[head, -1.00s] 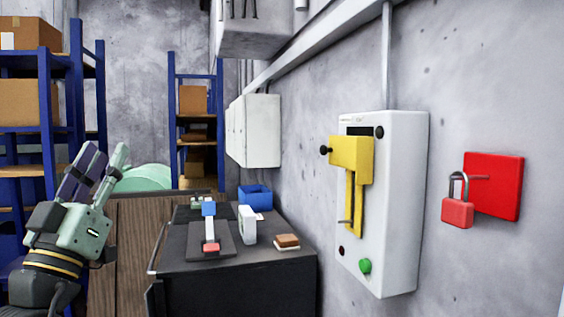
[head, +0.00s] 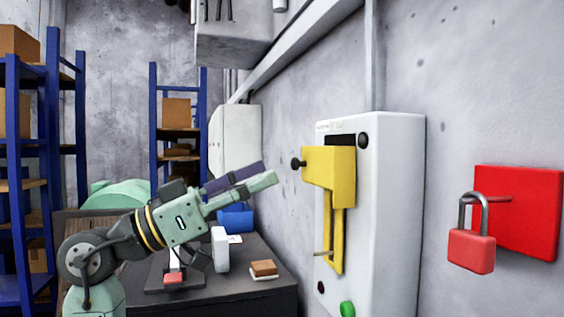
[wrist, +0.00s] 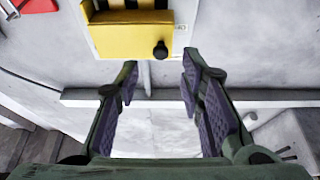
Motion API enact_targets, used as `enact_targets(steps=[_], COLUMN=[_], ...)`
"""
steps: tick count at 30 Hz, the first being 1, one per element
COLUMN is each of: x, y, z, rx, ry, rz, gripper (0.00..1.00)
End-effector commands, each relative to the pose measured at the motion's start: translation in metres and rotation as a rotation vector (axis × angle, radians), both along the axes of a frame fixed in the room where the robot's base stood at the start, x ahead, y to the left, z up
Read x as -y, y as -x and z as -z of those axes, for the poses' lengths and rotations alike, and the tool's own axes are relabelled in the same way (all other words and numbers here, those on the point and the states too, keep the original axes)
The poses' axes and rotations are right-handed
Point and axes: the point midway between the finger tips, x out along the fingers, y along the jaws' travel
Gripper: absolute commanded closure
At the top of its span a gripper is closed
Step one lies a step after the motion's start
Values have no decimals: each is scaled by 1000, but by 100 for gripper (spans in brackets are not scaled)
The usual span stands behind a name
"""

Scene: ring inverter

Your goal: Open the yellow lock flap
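The yellow lock flap (head: 330,172) is on the front of the white inverter box (head: 388,215) on the right wall. A black knob (head: 296,163) sticks out at its left, and a narrow yellow strip runs down below it. In the wrist view the flap (wrist: 125,42) is at the top with its black knob (wrist: 160,50), beyond the fingertips. My gripper (wrist: 160,75) is open and empty, apart from the flap. In the head view my gripper (head: 268,174) points up and right, to the left of the flap.
A red padlock (head: 471,250) hangs on a red plate (head: 518,212) right of the box. Below my arm is a dark table with a blue bin (head: 236,217) and a brown-topped block (head: 264,269). Blue shelves (head: 53,150) stand at the left. Space between gripper and flap looks clear.

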Motion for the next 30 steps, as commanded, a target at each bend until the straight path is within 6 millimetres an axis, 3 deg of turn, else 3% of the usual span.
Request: enact_targets(steps=[3,9,20,30], x=[19,37,40,40], y=[-6,-12,-13,-13], z=[-10,-17,-17,-17], rx=[0,0,0,0], ry=[-2,0,1,1], rz=[0,-1,-2,-2], gripper=[65,65,65,88])
